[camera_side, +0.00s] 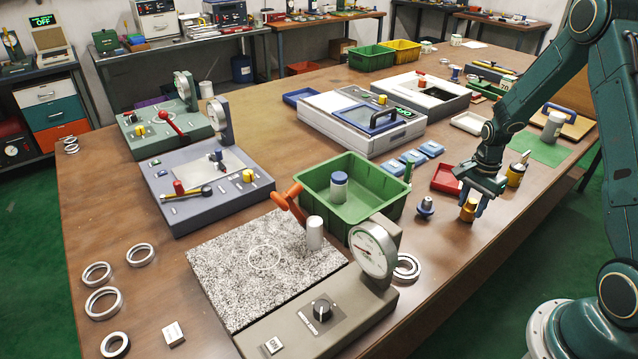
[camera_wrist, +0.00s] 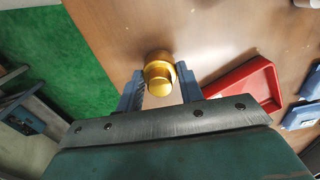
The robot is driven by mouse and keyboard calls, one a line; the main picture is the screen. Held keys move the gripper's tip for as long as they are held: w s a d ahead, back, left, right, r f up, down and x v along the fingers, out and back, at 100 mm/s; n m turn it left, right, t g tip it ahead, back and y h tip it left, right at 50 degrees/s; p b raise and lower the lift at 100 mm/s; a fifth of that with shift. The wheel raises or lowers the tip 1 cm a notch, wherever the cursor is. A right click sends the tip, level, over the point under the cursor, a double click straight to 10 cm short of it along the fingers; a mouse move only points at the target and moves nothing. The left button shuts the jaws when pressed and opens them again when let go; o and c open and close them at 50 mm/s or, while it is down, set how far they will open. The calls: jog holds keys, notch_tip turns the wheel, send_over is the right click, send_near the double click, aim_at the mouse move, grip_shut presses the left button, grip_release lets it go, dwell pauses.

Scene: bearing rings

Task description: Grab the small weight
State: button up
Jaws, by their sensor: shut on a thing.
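The small brass weight (camera_side: 468,211) is a short golden cylinder at the right side of the bench in the side view. My gripper (camera_side: 472,203) points down over it with a finger on each side. In the wrist view the weight (camera_wrist: 159,70) sits between the two blue fingertips (camera_wrist: 160,88), and my gripper is shut on it. The weight is at or very near the bench top; I cannot tell whether its base touches. A second brass-coloured piece with a dark top (camera_side: 516,174) stands behind my gripper in the side view.
A red tray (camera_side: 447,178) lies close beside my gripper, also in the wrist view (camera_wrist: 245,84). A dark blue knobbed piece (camera_side: 425,207) stands to its left. A green bin (camera_side: 372,201) and a dial gauge (camera_side: 373,250) are further left. The bench edge is close on the right.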

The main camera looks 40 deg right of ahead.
aim_at(473, 200)
notch_tip(473, 200, up, 19)
jog(key=shift+r, duration=0.2)
dwell(0.5)
dwell(0.5)
